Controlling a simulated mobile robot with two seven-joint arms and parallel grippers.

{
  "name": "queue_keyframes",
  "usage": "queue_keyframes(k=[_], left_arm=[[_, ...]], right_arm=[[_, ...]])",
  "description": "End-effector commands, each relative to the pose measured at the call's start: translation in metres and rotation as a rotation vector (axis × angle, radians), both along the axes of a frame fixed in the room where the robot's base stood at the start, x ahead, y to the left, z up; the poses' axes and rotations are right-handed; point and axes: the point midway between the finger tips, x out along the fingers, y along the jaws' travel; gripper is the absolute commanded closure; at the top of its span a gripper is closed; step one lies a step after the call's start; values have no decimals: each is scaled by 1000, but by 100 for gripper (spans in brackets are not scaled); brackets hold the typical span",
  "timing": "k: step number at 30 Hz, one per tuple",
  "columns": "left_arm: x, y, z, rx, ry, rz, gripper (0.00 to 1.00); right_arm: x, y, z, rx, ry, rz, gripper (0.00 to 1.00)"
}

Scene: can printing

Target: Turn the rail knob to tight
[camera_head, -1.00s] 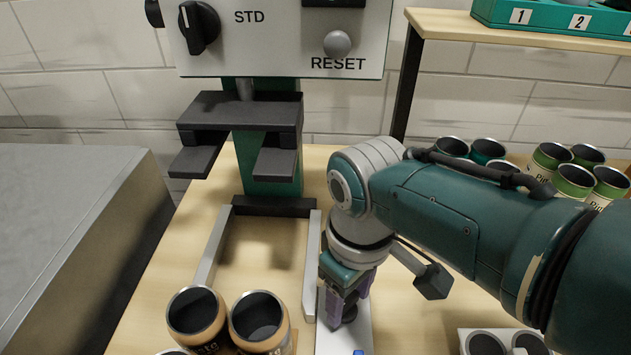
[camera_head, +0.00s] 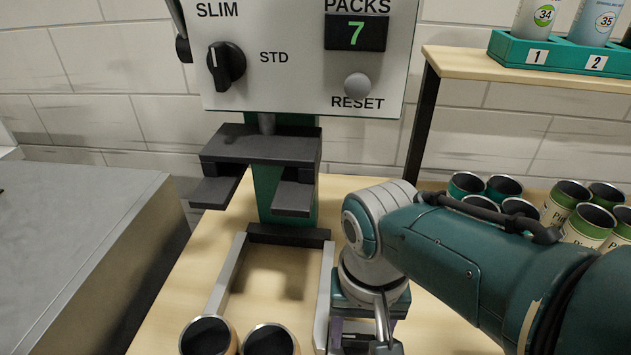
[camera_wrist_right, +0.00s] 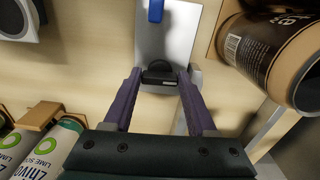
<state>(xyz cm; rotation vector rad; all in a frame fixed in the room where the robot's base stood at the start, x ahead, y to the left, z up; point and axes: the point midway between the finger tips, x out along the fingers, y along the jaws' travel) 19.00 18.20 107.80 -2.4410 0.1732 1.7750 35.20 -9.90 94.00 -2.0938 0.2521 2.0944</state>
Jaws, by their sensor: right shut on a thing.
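The rail knob (camera_wrist_right: 160,72) is a small black knob on a pale metal plate (camera_wrist_right: 180,35) in the right wrist view. The purple fingers of my right gripper (camera_wrist_right: 162,78) stand on both sides of it, shut on it. In the head view my right gripper (camera_head: 362,335) points down beside the right metal rail (camera_head: 325,295); the knob cannot be made out there. A marking for tight cannot be read in either view. My left gripper is not in view.
A machine panel (camera_head: 300,50) with a selector knob and a display reading 7 stands above the left rail (camera_head: 227,275). Brown cans (camera_head: 270,340) stand at the front. Green-labelled cans (camera_head: 590,225) stand at the right. A brown can (camera_wrist_right: 285,50) is close to my right gripper.

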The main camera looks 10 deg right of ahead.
Motion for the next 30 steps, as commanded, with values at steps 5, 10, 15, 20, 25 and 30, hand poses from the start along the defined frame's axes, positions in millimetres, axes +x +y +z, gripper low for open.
queue_keyframes(k=[5, 10, 15, 20, 25, 30], left_arm=[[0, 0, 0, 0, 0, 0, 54], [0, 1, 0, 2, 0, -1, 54], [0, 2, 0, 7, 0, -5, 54], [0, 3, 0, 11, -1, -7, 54], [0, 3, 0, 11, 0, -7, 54], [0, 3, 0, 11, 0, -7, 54]], right_arm=[[0, 0, 0, 0, -1, -42, 98], [0, 0, 0, 0, -2, -57, 98], [0, 0, 0, 0, -2, -59, 98], [0, 0, 0, 0, -1, -58, 98], [0, 0, 0, 0, -1, -57, 24], [0, 0, 0, 0, -1, -56, 12]])
